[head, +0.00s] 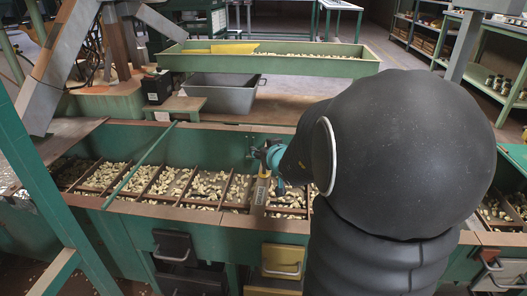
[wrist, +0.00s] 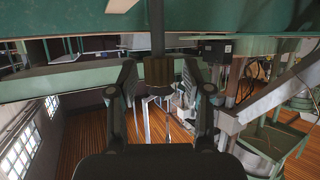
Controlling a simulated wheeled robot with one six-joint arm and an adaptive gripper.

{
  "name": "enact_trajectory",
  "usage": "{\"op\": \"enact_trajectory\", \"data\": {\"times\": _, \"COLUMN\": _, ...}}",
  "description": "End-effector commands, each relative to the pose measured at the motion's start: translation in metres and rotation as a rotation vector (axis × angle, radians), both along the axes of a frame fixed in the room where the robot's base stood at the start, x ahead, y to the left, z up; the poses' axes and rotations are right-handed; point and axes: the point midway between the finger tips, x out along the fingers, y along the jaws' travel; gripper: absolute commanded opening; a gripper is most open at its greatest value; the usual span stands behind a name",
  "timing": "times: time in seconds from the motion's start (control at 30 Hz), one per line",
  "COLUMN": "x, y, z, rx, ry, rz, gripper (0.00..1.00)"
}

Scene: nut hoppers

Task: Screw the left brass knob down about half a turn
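My gripper (wrist: 160,68) shows in the wrist view with its two dark fingers spread apart. A dark brown block (wrist: 160,73) at the end of a dark vertical bar appears between the fingertips, with a gap on either side; I cannot tell whether it is the brass knob. In the head view, my dark arm covers much of the right side, and teal parts (head: 270,155) show at its end by the hopper's back wall. A yellowish upright plate (head: 261,190) stands just below them. No brass knob can be made out clearly; my arm may hide it.
The long green hopper trough (head: 120,211) has several compartments of pale nuts, split by brown dividers. A green bar (head: 140,165) slants across its left part. Drawers (head: 174,247) hang in front. Behind stand a shallow green tray (head: 265,65) and a grey bin (head: 222,95).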

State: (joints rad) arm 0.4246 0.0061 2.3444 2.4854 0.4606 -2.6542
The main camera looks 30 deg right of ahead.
Motion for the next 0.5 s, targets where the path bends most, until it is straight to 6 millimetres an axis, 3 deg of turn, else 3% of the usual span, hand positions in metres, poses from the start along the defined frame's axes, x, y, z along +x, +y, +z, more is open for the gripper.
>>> {"op": "enact_trajectory", "data": {"times": 0.33, "x": -0.003, "y": 0.000, "z": 0.000, "rx": 0.000, "ry": 0.002, "rz": -0.002, "gripper": 0.53}}
{"op": "enact_trajectory", "data": {"times": 0.5, "x": -0.017, "y": 0.001, "z": 0.007, "rx": -0.001, "ry": 0.001, "rz": -0.003, "gripper": 0.53}}
